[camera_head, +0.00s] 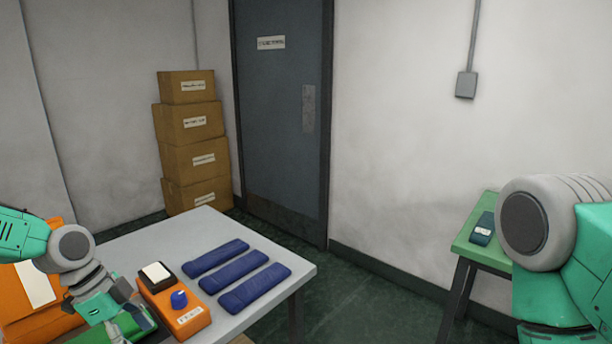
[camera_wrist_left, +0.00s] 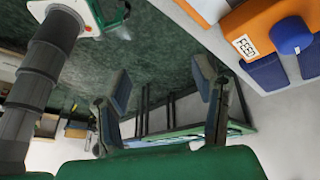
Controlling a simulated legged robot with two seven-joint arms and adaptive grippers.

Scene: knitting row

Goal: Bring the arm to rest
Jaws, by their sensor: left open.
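My left arm comes in from the left in the head view, over the left part of the white table (camera_head: 225,314). My left gripper (camera_head: 138,322) is low in that view, just left of the orange control box (camera_head: 188,322), and partly cut off by the bottom edge. In the left wrist view the two fingers of my left gripper (camera_wrist_left: 165,108) stand apart with nothing between them. Beyond them are dark green floor and a green-topped table. My right arm shows at the right of the head view; its gripper is outside the picture.
A larger orange thing (camera_head: 22,298) stands at far left. Cartons (camera_head: 190,125) are stacked beside the door (camera_head: 282,120). A green table (camera_head: 470,243) stands right.

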